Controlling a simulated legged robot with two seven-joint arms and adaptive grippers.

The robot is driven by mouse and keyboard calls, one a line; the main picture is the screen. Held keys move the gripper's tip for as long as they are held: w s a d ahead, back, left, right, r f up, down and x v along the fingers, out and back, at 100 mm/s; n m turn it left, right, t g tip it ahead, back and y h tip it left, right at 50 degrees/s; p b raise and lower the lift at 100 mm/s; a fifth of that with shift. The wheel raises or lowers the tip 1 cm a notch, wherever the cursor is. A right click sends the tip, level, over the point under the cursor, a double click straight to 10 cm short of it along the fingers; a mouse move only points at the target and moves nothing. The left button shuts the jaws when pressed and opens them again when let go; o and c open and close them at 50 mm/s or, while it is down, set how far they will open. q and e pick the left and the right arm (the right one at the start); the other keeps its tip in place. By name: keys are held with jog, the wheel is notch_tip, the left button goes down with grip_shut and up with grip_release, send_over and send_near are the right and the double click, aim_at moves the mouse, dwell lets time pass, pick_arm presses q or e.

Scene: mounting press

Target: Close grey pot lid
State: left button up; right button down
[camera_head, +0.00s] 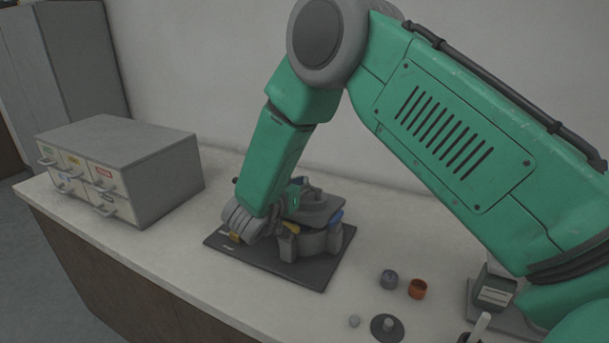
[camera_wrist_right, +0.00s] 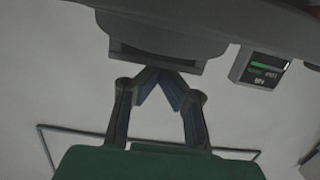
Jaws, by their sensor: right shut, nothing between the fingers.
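The grey pot (camera_head: 312,240) is a squat round body in the head view, on a dark base plate. A dark grey lid (camera_head: 320,211) with a raised top sits over it. I cannot tell if the lid is fully down. My right gripper (camera_head: 284,232) is low at the pot's left side, its fingers partly hidden by my forearm and wrist. In the right wrist view the right gripper (camera_wrist_right: 158,74) is shut and empty, its tips meeting just below a dark grey part (camera_wrist_right: 152,42); contact is unclear. My left gripper is not in view.
A grey drawer box (camera_head: 125,170) stands at the left. A small display (camera_wrist_right: 260,66) shows in the wrist view.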

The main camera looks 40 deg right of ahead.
jog(key=shift+s+a+f+t+h+b, duration=0.2)
jog(key=shift+a+f+t+h, duration=0.1)
jog(key=shift+f, duration=0.15)
jog(key=shift+s+a+f+t+h+b, duration=0.1)
jog(key=shift+a+f+t+h+b, duration=0.1)
jog(key=shift+f+h, duration=0.15)
jog(key=shift+s+a+f, duration=0.1)
jog(key=shift+a+f, duration=0.25)
jog(key=shift+f, duration=0.15)
jog(key=shift+s+a+f+b, duration=0.15)
jog(key=shift+f+b, duration=0.1)
jog(key=shift+b, duration=0.1)
